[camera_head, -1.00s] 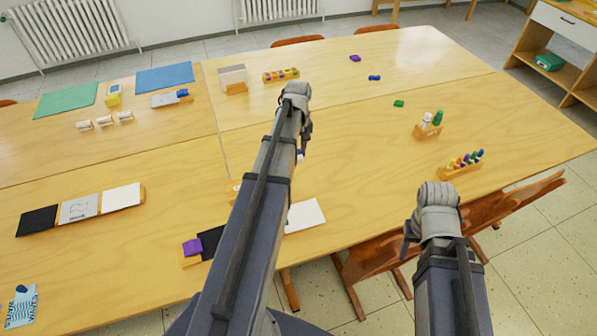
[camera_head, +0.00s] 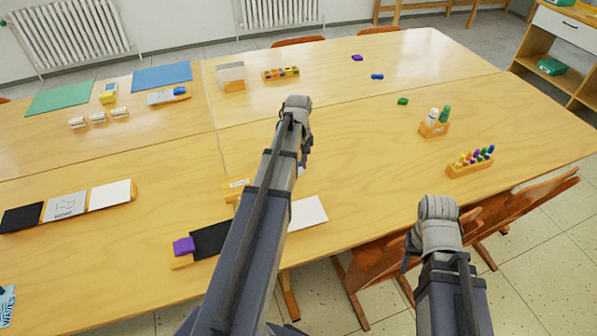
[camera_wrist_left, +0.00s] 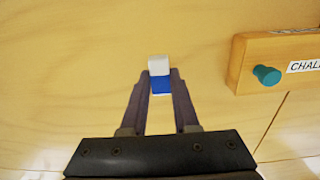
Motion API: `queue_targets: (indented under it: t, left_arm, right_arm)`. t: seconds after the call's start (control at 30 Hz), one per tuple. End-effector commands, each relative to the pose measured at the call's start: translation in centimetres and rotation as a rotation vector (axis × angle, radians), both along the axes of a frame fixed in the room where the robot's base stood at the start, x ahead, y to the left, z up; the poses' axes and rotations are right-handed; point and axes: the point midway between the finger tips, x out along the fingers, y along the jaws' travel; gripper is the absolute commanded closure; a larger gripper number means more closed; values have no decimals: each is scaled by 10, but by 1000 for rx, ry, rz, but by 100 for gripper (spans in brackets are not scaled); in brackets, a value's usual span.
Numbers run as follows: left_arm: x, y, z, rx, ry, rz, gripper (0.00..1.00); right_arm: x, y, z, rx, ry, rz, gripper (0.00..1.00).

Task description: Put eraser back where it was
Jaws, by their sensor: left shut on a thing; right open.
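The eraser (camera_wrist_left: 160,66), a small block with a white end and a blue part, is held between the fingertips of my left gripper (camera_wrist_left: 161,84) in the left wrist view. Bare wooden tabletop shows behind it. In the head view my left gripper (camera_head: 303,165) hangs beyond its forearm, over the middle of the table, mostly hidden. A wooden box with a teal knob and a label starting "CHAL" (camera_wrist_left: 300,55) is right of the eraser in the wrist view, apart from it. My right gripper (camera_head: 409,257) is near the front table edge, mostly hidden by its arm.
Black, grey and white panels (camera_head: 66,206) lie at left. A purple block (camera_head: 184,246) sits near the front by a black panel and a white sheet (camera_head: 308,212). A bottle holder (camera_head: 433,129) and marker rack (camera_head: 470,168) stand at right. The table's centre right is clear.

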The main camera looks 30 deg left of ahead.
Motion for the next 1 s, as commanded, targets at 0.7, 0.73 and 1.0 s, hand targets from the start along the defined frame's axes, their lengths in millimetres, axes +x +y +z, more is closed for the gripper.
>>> queue_targets:
  t: [0.7, 0.73, 1.0]
  left_arm:
    - [0, 0, -21, 0, 0, 0, 54]
    - [0, 0, -21, 0, 0, 0, 51]
    - [0, 0, -21, 0, 0, 0, 41]
  right_arm:
    - [0, 0, -21, 0, 0, 0, 50]
    - [0, 0, -21, 0, 0, 0, 50]
    - [0, 0, -21, 0, 0, 0, 50]
